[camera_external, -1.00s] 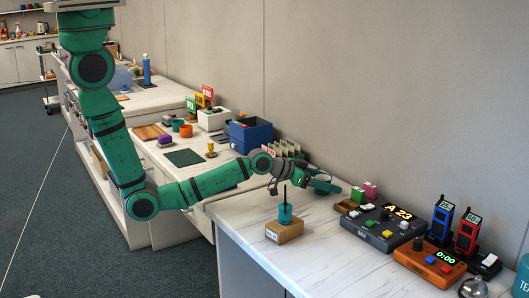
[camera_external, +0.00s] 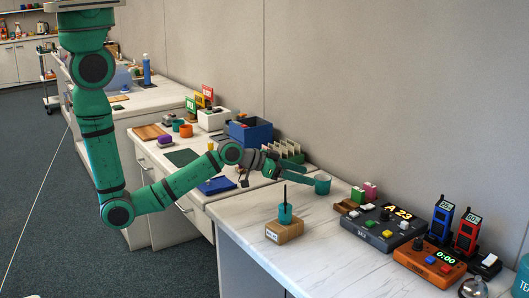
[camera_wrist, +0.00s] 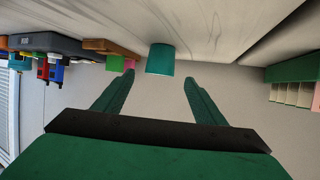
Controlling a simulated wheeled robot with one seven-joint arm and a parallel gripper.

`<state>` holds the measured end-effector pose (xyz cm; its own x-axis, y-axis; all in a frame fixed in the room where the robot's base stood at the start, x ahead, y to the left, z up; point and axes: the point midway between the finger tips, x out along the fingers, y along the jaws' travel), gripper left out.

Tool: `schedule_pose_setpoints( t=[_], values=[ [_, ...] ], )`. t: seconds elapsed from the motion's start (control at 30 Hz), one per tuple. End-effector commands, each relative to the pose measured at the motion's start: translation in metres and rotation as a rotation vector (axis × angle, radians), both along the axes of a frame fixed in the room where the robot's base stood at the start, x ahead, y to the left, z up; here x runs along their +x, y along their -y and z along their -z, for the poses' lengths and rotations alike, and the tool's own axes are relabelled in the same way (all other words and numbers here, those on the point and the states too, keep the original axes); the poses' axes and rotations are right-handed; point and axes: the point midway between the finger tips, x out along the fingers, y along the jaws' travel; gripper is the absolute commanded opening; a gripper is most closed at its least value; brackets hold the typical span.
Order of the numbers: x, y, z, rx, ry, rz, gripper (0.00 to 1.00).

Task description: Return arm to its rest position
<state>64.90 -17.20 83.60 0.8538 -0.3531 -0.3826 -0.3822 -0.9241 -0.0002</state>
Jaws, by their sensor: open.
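My gripper (camera_external: 300,176) is open and empty above the edge of the near counter, to the left of a teal cup (camera_external: 322,184). The arm is bent at a low elbow and stretches to the right. In the wrist view the two green fingers (camera_wrist: 158,82) are spread apart. The teal cup (camera_wrist: 160,60) stands just beyond the fingertips, with a gap and nothing between the fingers.
A teal holder (camera_external: 285,214) with a dark stick stands on a cardboard box (camera_external: 284,231) on the near counter. A grey console (camera_external: 383,228) and an orange timer unit (camera_external: 429,262) are to the right. A green rack (camera_external: 286,150) with dividers stands behind my gripper.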

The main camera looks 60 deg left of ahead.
Motion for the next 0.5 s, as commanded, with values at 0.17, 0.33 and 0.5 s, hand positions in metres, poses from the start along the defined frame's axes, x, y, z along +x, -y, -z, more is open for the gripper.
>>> schedule_pose_setpoints(
  t=[0.17, 0.33, 0.5],
  values=[
    [0.0, 0.0, 0.0, 0.0, 0.0, 0.0, 0.65],
    [-0.007, -0.001, 0.003, 0.0, 0.007, 0.002, 0.65],
    [-0.046, -0.008, 0.013, -0.002, 0.047, 0.008, 0.65]
  ],
)
